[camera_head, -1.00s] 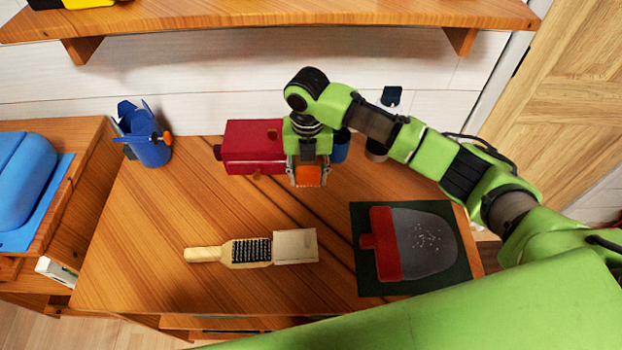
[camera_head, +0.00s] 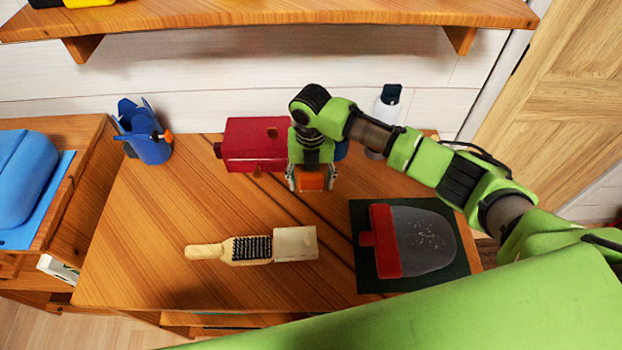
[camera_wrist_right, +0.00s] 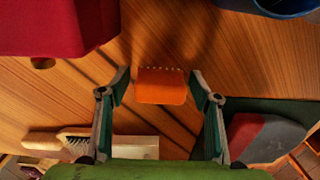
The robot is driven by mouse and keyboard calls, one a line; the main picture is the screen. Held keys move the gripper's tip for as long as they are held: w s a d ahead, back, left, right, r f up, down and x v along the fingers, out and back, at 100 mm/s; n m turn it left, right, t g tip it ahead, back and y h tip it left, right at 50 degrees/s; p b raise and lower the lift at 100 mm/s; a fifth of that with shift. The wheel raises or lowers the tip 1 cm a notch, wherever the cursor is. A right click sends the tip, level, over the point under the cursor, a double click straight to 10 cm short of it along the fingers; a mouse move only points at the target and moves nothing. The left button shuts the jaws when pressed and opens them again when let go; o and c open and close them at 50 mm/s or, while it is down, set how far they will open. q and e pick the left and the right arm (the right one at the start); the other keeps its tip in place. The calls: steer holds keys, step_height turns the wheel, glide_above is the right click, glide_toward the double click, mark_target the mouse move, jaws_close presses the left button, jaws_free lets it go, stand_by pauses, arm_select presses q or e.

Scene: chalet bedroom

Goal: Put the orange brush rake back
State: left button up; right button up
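The orange brush rake (camera_head: 312,183) shows as a small orange block between the fingers of my right gripper (camera_head: 311,184), in front of the red box. In the right wrist view, its orange head (camera_wrist_right: 161,87) lies between the two fingertips, with a row of small dots along its upper edge. A narrow strip of wood shows on each side of it, so the fingers look open around it. Whether it touches the table cannot be told; any handle is hidden. My left gripper is not in view.
The red box (camera_head: 255,145) stands just left of my gripper. A blue holder (camera_head: 150,147) is at the back left, a bottle (camera_head: 386,108) behind my arm. A wooden brush (camera_head: 230,251) and red-and-grey dustpan (camera_head: 415,240) lie in front.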

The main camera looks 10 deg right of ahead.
mark_target(311, 175)
steer(key=shift+r, duration=0.65)
step_height(311, 175, up, 7)
steer(key=shift+f+b, duration=0.2)
steer(key=shift+b, duration=0.4)
